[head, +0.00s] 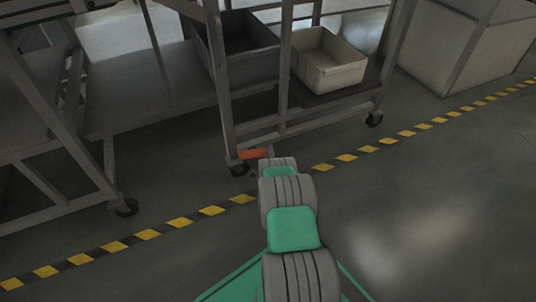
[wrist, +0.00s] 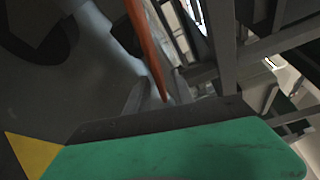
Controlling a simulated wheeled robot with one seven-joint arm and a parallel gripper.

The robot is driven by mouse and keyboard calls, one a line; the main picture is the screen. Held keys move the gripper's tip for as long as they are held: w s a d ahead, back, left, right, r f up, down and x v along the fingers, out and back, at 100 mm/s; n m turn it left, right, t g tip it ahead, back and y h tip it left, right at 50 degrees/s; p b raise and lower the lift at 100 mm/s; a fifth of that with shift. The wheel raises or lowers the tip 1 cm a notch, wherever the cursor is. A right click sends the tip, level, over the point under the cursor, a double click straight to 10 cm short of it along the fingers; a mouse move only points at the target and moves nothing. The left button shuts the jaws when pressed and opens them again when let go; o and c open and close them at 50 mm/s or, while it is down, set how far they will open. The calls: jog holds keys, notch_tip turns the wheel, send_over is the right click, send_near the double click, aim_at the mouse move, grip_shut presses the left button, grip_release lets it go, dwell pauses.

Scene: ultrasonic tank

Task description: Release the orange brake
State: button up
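The orange brake (head: 253,153) is a small flat lever low at a front caster of the grey metal cart, just beyond the end of my arm in the head view. In the wrist view the orange brake (wrist: 147,45) shows as a narrow strip seen nearly edge-on, running down toward my gripper (wrist: 157,92). Two grey fingers stand apart on either side of the strip's lower end, with a gap visible. I cannot tell whether a finger touches it. In the head view my own arm links mostly hide the gripper.
The caster (head: 237,169) stands under the cart frame (head: 223,85). A dark bin (head: 215,60) and a beige bin (head: 330,75) sit on its shelf. A grey rack (head: 55,150) is at left. Yellow-black floor tape (head: 180,222) crosses the floor; the right floor is clear.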

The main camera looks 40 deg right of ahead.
jog(key=p+v, duration=0.4)
jog(key=v, duration=0.3)
jog(key=shift+s+a, duration=0.25)
jog(key=shift+s, duration=0.05)
